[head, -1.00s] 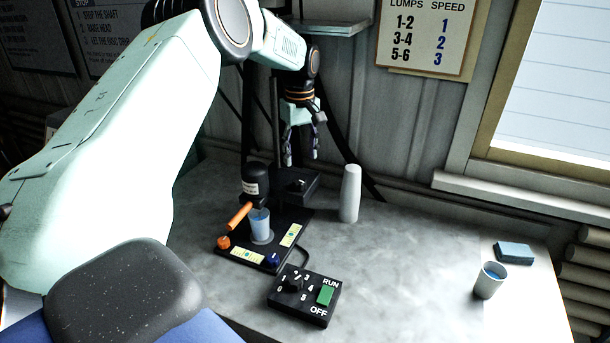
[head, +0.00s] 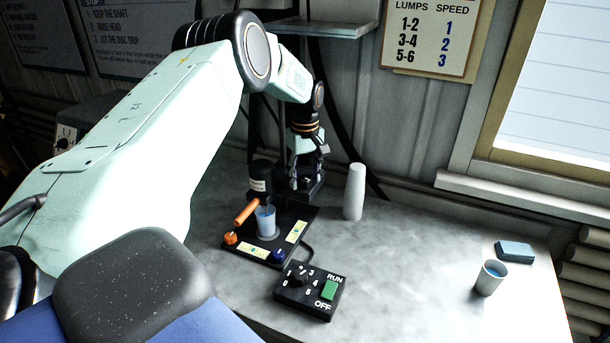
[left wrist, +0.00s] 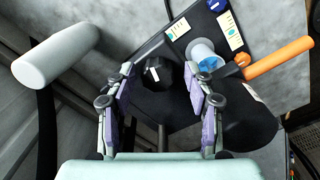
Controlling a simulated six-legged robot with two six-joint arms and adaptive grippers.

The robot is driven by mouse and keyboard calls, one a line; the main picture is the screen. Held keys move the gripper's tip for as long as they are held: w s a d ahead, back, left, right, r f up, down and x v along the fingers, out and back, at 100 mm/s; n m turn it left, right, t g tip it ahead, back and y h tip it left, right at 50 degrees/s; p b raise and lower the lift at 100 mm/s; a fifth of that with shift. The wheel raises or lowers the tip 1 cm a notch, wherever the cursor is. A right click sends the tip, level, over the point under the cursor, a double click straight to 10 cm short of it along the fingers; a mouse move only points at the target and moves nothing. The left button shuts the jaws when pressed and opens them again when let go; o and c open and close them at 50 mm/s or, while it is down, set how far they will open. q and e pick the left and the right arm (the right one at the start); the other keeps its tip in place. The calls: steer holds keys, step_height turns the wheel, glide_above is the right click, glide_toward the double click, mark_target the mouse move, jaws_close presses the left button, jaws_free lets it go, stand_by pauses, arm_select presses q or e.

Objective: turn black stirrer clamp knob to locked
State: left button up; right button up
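The black stirrer clamp knob (left wrist: 153,76), with a short white mark on its face, shows in the left wrist view on the black stirrer stand. My left gripper (left wrist: 160,88) is open, its purple-padded fingers on either side of the knob with a gap to each. I cannot tell how far the fingertips are from it in depth. The orange handle (head: 246,212) stands out beside the cup (head: 265,222) on the base. My right gripper is not in view.
A white cylinder (head: 354,192) stands close to the right of my left gripper. A black control box (head: 309,292) with a dial and green switch is in front. A cup (head: 490,277) and a blue block (head: 515,252) are at the right. The table middle is clear.

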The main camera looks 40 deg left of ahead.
arm_select(q)
steer(key=shift+w+a+f, duration=0.25)
steer(key=shift+a+f, duration=0.05)
steer(key=c, duration=0.4)
steer(key=shift+d, duration=0.1)
steer(key=c, duration=0.6)
